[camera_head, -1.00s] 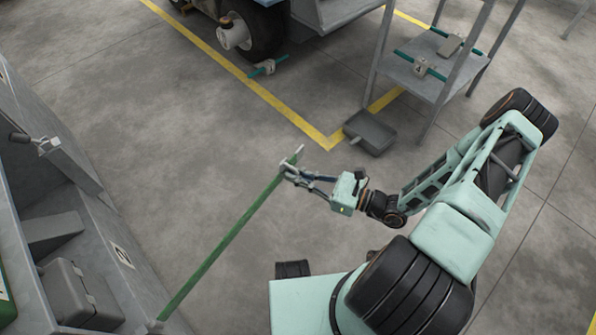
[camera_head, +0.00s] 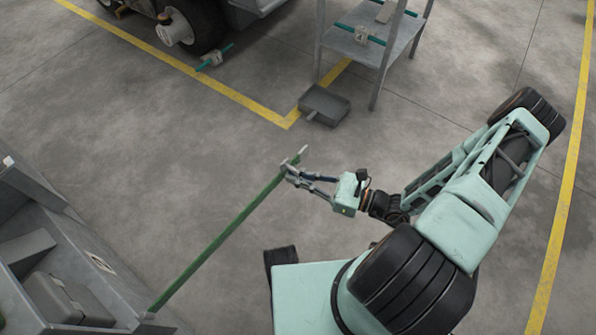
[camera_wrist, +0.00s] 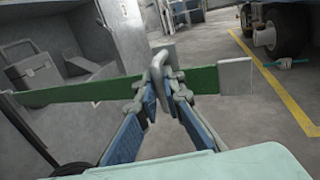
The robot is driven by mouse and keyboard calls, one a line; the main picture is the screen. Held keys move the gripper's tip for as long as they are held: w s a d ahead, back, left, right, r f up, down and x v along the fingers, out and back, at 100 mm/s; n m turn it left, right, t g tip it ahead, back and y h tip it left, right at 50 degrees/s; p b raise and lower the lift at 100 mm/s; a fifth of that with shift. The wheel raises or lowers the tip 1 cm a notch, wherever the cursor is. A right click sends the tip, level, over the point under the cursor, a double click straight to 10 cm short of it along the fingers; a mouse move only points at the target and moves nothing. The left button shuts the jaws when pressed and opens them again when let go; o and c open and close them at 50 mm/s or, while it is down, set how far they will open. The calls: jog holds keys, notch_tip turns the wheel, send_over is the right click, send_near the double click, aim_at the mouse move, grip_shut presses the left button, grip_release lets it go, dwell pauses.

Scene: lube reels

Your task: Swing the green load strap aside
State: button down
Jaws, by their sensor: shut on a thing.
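The green load strap (camera_head: 222,236) is a long straight bar in the head view. It runs from the grey cabinet at lower left up to its free end by my gripper (camera_head: 290,172). In the wrist view the strap (camera_wrist: 80,91) crosses from left to right and ends in a grey metal tip (camera_wrist: 235,76). A grey upright handle (camera_wrist: 159,63) stands on the strap near that end. My gripper (camera_wrist: 163,90) has its blue-padded fingers closed around this handle. The exact finger contact is partly hidden.
The grey cabinet (camera_head: 40,225) stands at lower left with boxes inside. A grey tray (camera_head: 324,105) lies on the floor near a metal shelf stand (camera_head: 362,46). A vehicle wheel (camera_head: 196,27) is at upper left, beyond the yellow floor line (camera_head: 240,98). The floor between is clear.

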jog(key=shift+s+d, duration=0.4)
jog(key=shift+s, duration=0.05)
jog(key=c, duration=2.1)
grip_release()
notch_tip(320, 180, up, 10)
jog(key=shift+f, duration=0.1)
